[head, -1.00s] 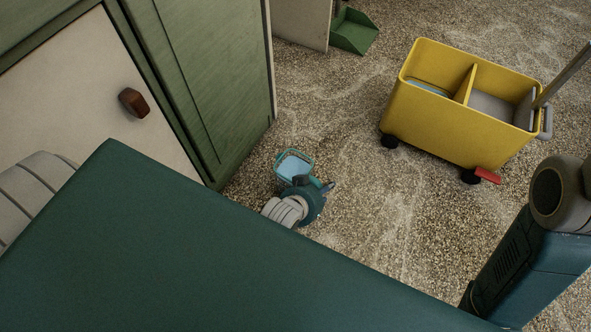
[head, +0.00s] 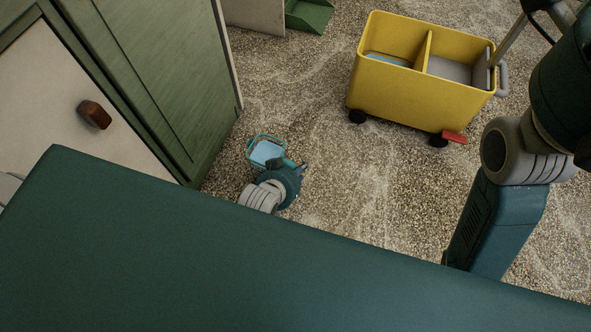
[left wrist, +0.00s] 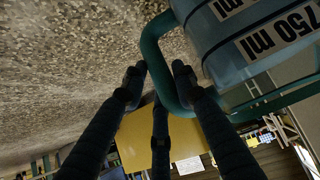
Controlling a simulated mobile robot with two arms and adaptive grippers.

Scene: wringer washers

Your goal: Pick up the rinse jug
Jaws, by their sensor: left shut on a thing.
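The rinse jug (head: 265,152) is a clear bluish jug with a teal rim and handle. It shows small in the head view, beyond the edge of my dark teal body panel. My left gripper (head: 285,166) is right beside it, on the handle side. In the left wrist view the jug (left wrist: 262,45) fills the upper right, with "750 ml" marks. The fingers of my left gripper (left wrist: 158,82) are closed about its teal handle (left wrist: 152,52). I cannot tell the jug's height above the floor. My right arm shows at the right, but its gripper does not.
A yellow two-compartment mop bucket (head: 400,97) on black casters stands on the speckled floor (head: 330,200). A green cabinet (head: 160,70) with a white door (head: 60,90) is at the left. A green dustpan (head: 308,14) lies at the back. Floor between jug and bucket is clear.

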